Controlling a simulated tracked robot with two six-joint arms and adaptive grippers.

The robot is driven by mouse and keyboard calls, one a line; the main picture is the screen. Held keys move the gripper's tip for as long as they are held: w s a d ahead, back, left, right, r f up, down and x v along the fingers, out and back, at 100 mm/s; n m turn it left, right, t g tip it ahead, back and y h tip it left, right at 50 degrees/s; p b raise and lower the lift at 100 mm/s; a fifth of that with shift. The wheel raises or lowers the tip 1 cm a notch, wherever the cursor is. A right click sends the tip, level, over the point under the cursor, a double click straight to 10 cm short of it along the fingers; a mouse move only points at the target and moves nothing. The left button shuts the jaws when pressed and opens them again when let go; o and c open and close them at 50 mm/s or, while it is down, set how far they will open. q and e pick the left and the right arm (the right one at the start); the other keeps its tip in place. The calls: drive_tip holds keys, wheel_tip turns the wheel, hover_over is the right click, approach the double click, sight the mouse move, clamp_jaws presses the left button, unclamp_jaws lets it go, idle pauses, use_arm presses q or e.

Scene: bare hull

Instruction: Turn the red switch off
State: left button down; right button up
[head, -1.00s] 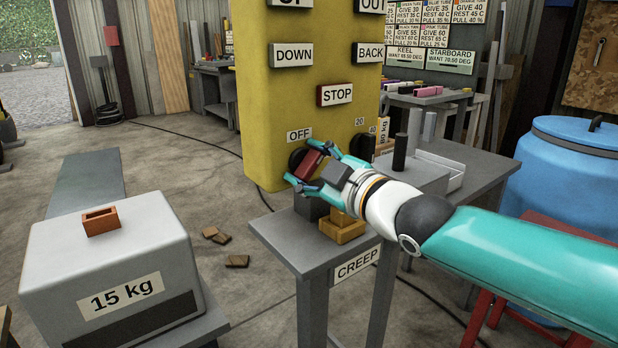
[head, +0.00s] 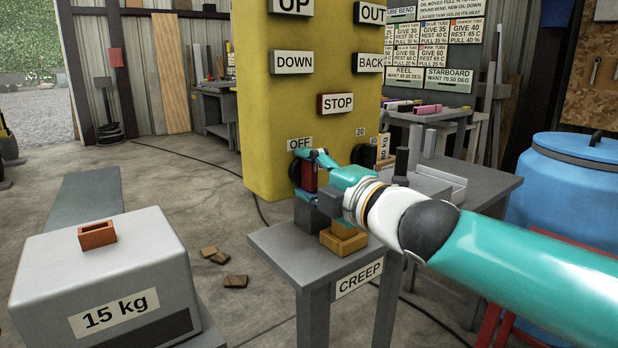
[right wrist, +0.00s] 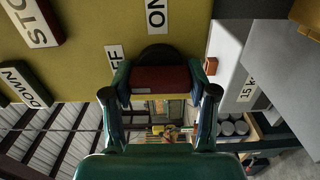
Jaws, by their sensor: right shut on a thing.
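The red switch (head: 309,178) is a dark red bar handle on a black disc on the yellow pillar (head: 263,110). Its handle stands upright, below the OFF label (head: 300,144) and in line with it. In the right wrist view the red switch (right wrist: 160,80) lies between my fingertips, with the OFF label (right wrist: 114,60) to its left and the ON label (right wrist: 157,15) above. My right gripper (head: 311,175) is shut on the red switch, one finger at each end; in the right wrist view the gripper (right wrist: 160,84) spans the handle. My left gripper is not in view.
A grey bench (head: 285,260) with a CREEP label stands below the switch, bearing a yellow block (head: 343,239) and dark blocks. A grey 15 kg box (head: 100,270) is at the left. A blue barrel (head: 570,190) stands right.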

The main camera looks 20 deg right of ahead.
drive_tip(key=shift+a+f, duration=0.1)
drive_tip(key=shift+f, duration=0.25)
drive_tip(key=o, duration=1.2)
drive_tip(key=shift+r, duration=0.1)
drive_tip(key=shift+c, duration=0.2)
drive_tip(key=shift+r, duration=0.1)
drive_tip(key=shift+s, duration=0.15)
drive_tip(key=shift+s+d, duration=0.2)
drive_tip(key=shift+s, duration=0.05)
drive_tip(key=v, duration=1.1)
drive_tip(key=shift+s, duration=0.1)
